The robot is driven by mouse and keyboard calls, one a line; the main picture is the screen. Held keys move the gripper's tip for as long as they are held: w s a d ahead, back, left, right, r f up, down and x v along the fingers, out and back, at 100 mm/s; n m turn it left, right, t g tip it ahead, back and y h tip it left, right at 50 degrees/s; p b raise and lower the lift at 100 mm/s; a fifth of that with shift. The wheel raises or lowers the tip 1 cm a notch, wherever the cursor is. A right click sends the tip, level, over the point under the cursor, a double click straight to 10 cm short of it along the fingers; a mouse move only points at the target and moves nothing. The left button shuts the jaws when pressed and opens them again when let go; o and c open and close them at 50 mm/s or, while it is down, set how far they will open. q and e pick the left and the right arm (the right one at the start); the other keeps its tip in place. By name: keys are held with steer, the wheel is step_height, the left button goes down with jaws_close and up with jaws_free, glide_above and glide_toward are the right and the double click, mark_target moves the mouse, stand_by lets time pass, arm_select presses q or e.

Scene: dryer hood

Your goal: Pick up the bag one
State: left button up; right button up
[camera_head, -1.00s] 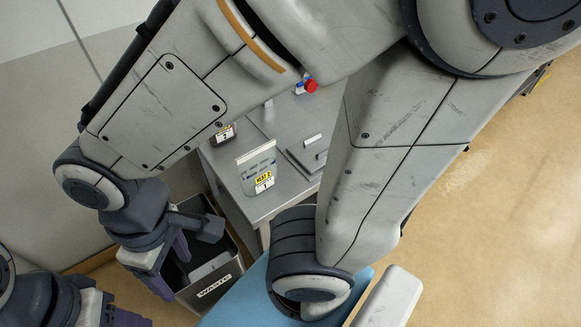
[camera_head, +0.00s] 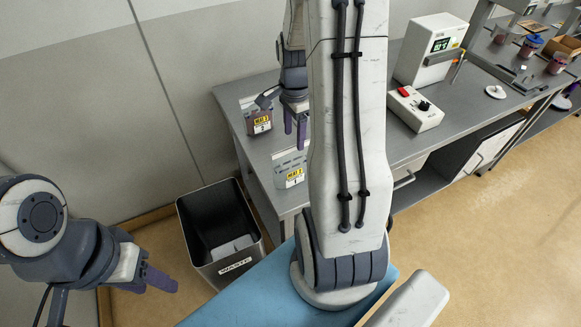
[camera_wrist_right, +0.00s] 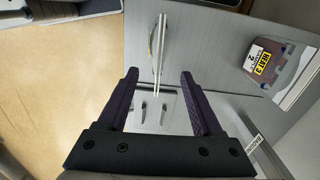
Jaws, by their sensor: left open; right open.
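Bag one (camera_head: 290,170) is a clear pouch with a yellow label marked 1, standing on the metal table near its front left corner. In the right wrist view bag one (camera_wrist_right: 159,55) appears edge-on as a thin upright sheet, ahead of the fingers and lined up with the gap between them. My right gripper (camera_head: 296,128) is open and empty above the table, behind bag one in the head view; its fingers also show in the right wrist view (camera_wrist_right: 160,82). My left gripper (camera_head: 152,280) is open and empty at the lower left, far from the bag.
Bag two (camera_head: 261,120), with dark contents, stands close to the right gripper; it shows in the right wrist view (camera_wrist_right: 275,65). A waste bin (camera_head: 249,205) stands on the floor left of the table. A white device (camera_head: 430,48) and control box (camera_head: 414,108) stand farther right.

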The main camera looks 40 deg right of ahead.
mark_target(293, 154)
step_height(293, 154, down, 3)
steer(key=shift+a+f, duration=0.1)
steer(key=shift+s+f+p, duration=0.1)
steer(key=shift+f+p, duration=0.45)
steer(key=shift+p, duration=0.1)
step_height(293, 154, down, 3)
steer(key=shift+a+f+p, duration=0.1)
steer(key=shift+f+p, duration=0.05)
steer(key=shift+p, duration=0.5)
steer(key=shift+f, duration=0.4)
steer(key=shift+f, duration=0.25)
jaws_close()
